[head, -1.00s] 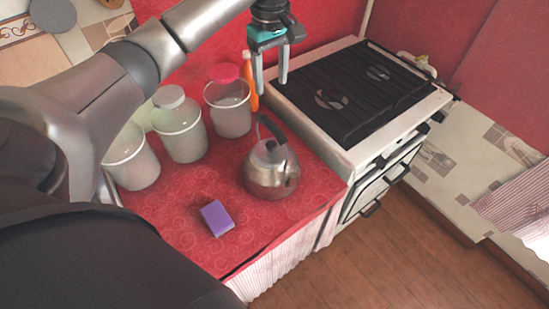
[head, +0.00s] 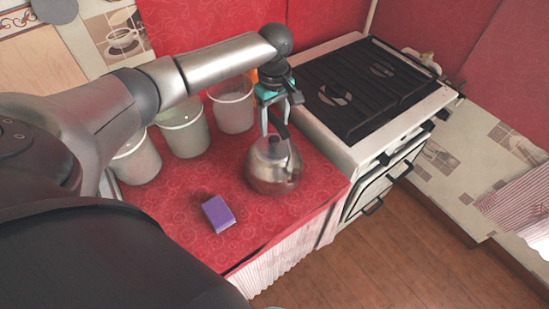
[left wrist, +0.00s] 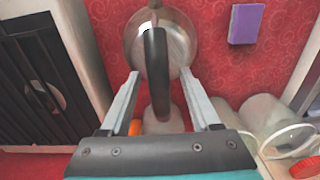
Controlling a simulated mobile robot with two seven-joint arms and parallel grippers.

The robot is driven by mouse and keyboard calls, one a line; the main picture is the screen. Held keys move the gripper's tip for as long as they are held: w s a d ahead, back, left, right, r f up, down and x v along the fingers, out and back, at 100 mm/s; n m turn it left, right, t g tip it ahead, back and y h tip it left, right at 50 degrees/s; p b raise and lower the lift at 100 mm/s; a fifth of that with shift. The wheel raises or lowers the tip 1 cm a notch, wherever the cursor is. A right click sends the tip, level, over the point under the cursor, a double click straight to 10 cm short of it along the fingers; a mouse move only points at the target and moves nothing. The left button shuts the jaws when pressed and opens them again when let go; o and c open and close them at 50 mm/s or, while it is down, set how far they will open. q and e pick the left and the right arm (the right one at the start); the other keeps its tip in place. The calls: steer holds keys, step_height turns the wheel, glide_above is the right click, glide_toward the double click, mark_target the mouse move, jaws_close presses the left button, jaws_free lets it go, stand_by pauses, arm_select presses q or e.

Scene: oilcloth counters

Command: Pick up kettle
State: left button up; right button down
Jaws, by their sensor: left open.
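The steel kettle (head: 272,172) with a black handle stands upright on the red counter. In the left wrist view the kettle (left wrist: 180,45) is at the top middle, its dark handle (left wrist: 157,75) running down between my fingers. My left gripper (head: 274,132) is open above the kettle at its handle. In the left wrist view the fingers of my left gripper (left wrist: 160,80) stand apart, one on each side of the handle, with gaps. Contact is not visible. My right gripper is not in view.
A purple sponge (head: 218,213) lies on the red counter (head: 180,225) in front of the kettle. Several white containers (head: 183,135) stand behind to the left. A stove (head: 350,140) with a black grate adjoins on the right. An orange item (left wrist: 135,127) is near the left finger.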

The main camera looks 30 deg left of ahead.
arm_select(q)
jaws_close()
stand_by(0.5)
stand_by(0.9)
steer(key=shift+w, duration=0.1)
